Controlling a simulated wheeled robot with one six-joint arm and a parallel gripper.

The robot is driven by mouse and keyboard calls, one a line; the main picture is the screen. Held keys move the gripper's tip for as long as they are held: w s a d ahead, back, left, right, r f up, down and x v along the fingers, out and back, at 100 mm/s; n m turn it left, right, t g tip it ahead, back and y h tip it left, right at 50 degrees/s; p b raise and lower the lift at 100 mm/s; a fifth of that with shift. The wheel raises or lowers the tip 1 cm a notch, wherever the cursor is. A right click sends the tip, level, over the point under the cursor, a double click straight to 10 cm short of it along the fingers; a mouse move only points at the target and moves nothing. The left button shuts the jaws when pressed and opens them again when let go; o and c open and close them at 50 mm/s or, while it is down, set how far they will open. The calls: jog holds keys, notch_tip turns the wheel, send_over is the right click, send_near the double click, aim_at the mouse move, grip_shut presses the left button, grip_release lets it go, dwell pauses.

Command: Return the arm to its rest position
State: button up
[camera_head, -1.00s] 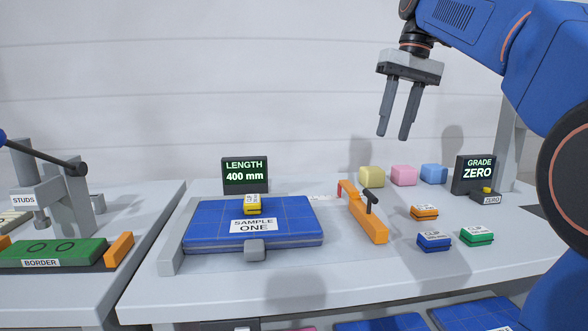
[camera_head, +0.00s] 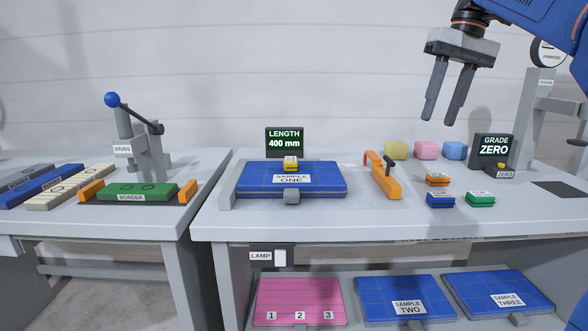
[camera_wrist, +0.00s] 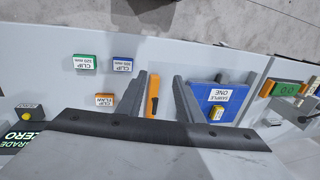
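My gripper (camera_head: 448,94) hangs high above the right part of the bench in the head view, fingers pointing down. Its two fingers are apart with nothing between them. In the wrist view the fingers (camera_wrist: 157,97) stand apart over the bench, with an orange tool (camera_wrist: 153,95) lying far below between them. My blue arm enters from the upper right of the head view. The blue panel labelled SAMPLE ONE (camera_head: 325,182) lies flat on the bench, with a yellow block (camera_head: 290,164) on its back edge. The gripper touches nothing.
An orange tool (camera_head: 383,184) and orange, blue (camera_head: 440,201) and green (camera_head: 481,199) clips lie below. Pastel blocks (camera_head: 426,150) and the GRADE ZERO display (camera_head: 492,151) stand behind. A tester (camera_head: 543,100) rises at right, a studs press (camera_head: 140,140) at left. Panels lie on the lower shelf (camera_head: 370,318).

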jog(key=s+f+t, duration=0.1)
jog(key=s+f, duration=0.6)
jog(key=f, duration=0.6)
jog(key=s+a+f+t+h, duration=0.1)
jog(key=s+f+t, duration=0.1)
jog(key=s+f, duration=0.6)
jog(key=s+f+t+h, duration=0.1)
jog(key=s+f, duration=0.6)
jog(key=f, duration=1.1)
jog(key=shift+s+a+t, duration=0.25)
jog(key=shift+s+t, duration=0.05)
jog(key=shift+t, duration=0.1)
